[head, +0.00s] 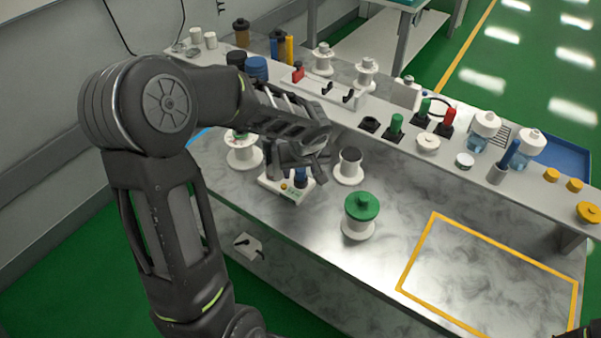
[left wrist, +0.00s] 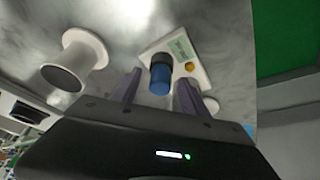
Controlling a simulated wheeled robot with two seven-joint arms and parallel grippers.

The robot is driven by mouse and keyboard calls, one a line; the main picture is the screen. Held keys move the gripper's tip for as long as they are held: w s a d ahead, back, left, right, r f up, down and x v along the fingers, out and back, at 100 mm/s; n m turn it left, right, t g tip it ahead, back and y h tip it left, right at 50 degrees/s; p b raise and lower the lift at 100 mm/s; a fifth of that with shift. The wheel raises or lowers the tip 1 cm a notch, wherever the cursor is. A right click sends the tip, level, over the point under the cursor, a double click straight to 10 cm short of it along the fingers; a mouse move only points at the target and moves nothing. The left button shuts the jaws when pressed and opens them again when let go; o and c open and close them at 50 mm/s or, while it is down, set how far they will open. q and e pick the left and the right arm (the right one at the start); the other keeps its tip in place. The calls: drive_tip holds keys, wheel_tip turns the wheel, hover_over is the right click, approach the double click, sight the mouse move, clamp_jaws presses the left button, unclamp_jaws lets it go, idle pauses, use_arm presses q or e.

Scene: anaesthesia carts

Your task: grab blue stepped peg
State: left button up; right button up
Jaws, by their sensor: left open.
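The blue stepped peg (head: 301,177) stands on a small white block (head: 272,186) with a green label and a yellow knob, on the marbled worktop. In the left wrist view the peg (left wrist: 160,80) shows a blue section and a darker section, between the two finger lines. My left gripper (head: 304,163) is open, close to the peg and partly covering it in the head view. In the left wrist view its fingers (left wrist: 158,88) are apart, one on each side of the peg; whether they touch it cannot be told. A dark part at the head view's bottom right corner (head: 578,332) may be my right gripper.
A white spool with a dark opening (head: 349,168) stands just right of the peg. A green-topped spool (head: 360,214) and another white spool (head: 243,153) stand nearby. A raised shelf with several items runs behind. The yellow-outlined area (head: 490,280) is clear.

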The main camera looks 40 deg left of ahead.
idle(0.5)
use_arm(q)
clamp_jaws()
idle(0.3)
